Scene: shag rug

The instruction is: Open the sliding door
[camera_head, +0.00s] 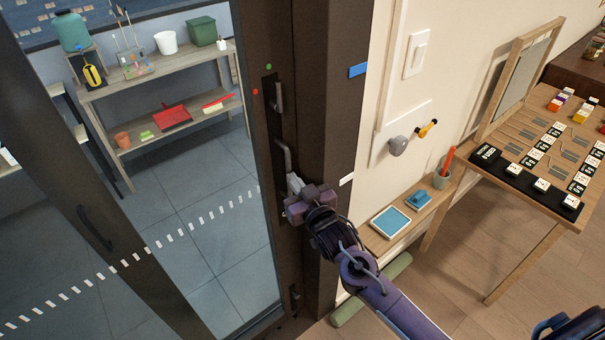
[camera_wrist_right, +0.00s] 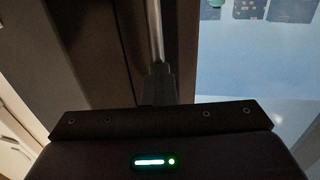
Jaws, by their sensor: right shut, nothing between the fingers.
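The sliding door is a glass panel (camera_head: 205,262) with a dark frame and a dashed white strip across it. Its dark right stile stands against the dark post (camera_head: 335,60). A metal bar handle (camera_head: 284,157) is on that stile, and it also shows in the right wrist view (camera_wrist_right: 154,30). My right gripper (camera_head: 293,184) is at the handle's lower end, fingers shut with nothing between them. In the wrist view its fingertips (camera_wrist_right: 157,82) line up with the bar; whether they touch it I cannot tell. My left gripper is not in view.
Another dark stile with a handle (camera_head: 95,228) crosses the left. Behind the glass stands a shelf unit (camera_head: 185,75) with bins and tools. Right of the post are a wall switch (camera_head: 415,54), a small ledge with a blue tray (camera_head: 391,222), and a wooden table (camera_head: 540,215).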

